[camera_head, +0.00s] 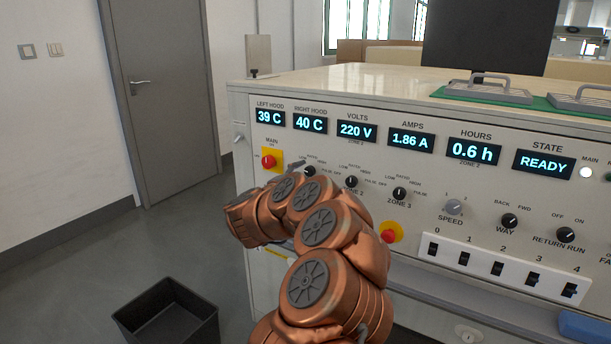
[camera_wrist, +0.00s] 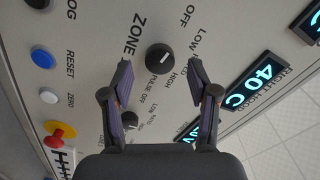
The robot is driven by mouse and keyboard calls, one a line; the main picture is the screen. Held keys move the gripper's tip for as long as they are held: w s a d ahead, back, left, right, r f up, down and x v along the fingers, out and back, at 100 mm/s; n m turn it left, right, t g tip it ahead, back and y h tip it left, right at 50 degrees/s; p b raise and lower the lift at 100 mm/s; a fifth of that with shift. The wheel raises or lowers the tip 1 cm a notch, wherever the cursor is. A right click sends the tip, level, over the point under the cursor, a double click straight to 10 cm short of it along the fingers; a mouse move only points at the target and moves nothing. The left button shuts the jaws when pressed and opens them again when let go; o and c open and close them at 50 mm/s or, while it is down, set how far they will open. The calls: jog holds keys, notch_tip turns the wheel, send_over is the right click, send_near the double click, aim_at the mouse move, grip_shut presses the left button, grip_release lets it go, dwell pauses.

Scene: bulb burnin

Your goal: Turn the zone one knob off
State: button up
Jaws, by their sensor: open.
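The zone one knob (camera_wrist: 159,58) is black and round with a pale pointer mark. In the wrist view it lies between and just beyond the fingertips of my gripper (camera_wrist: 158,68), which is open with a finger on each side and no clear contact. OFF, LOW and HIGH labels are printed around the knob. I cannot tell exactly which label the pointer meets. In the head view the zone one knob (camera_head: 310,171) shows just right of my gripper (camera_head: 287,186), partly crowded by my arm.
The zone 2 knob (camera_head: 351,181) and zone 3 knob (camera_head: 399,193) sit to the right on the panel. A red main switch (camera_head: 268,161) is to the left and a red stop button (camera_head: 389,236) lower down. A black bin (camera_head: 168,312) stands on the floor.

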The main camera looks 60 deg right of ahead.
jog(key=a, duration=1)
jog(key=shift+s+a, duration=0.2)
jog(key=shift+a, duration=0.05)
